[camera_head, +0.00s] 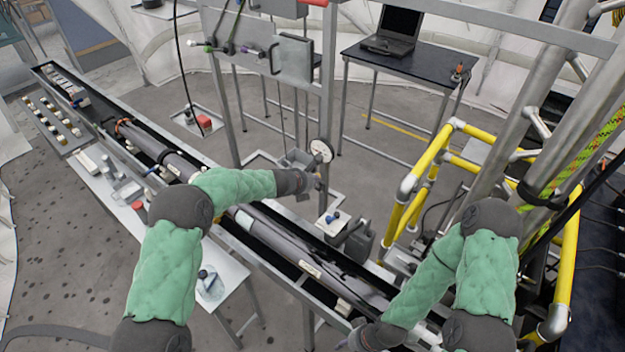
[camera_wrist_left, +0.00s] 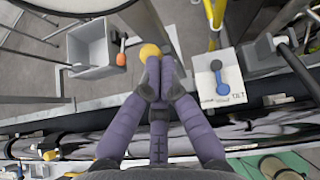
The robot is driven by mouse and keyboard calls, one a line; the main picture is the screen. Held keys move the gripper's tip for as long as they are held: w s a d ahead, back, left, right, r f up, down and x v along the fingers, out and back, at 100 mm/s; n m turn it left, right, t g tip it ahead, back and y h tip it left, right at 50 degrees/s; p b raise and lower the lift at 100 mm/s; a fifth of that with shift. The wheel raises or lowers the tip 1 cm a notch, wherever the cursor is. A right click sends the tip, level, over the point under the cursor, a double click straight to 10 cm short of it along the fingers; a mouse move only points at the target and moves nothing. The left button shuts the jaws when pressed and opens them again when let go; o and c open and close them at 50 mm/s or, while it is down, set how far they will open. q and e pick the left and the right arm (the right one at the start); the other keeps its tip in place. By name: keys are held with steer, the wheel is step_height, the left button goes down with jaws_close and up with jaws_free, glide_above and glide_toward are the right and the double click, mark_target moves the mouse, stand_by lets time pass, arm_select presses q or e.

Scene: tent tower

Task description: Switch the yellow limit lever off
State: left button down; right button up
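A round yellow knob (camera_wrist_left: 149,52), which looks like the yellow limit lever's end, shows just beyond my left fingertips in the left wrist view. The fingers cover the rest of it, so its on or off position cannot be read. My left gripper (camera_wrist_left: 161,82) has its purple fingers drawn together, with nothing seen between them; whether they touch the knob is unclear. In the head view my left gripper (camera_head: 317,183) is at the frame below a round gauge (camera_head: 321,150). My right gripper (camera_head: 355,342) is low at the picture's bottom edge, its fingers too unclear to judge.
A blue-handled lever (camera_wrist_left: 221,80) on a white plate stands right of the left gripper. An orange-tipped lever (camera_wrist_left: 120,59) sits beside a grey box (camera_wrist_left: 92,48) to the left. Yellow railings (camera_head: 425,165) and metal posts stand at the right. A long pipe trough (camera_head: 270,235) runs below.

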steer(key=shift+r, duration=0.35)
stand_by(0.5)
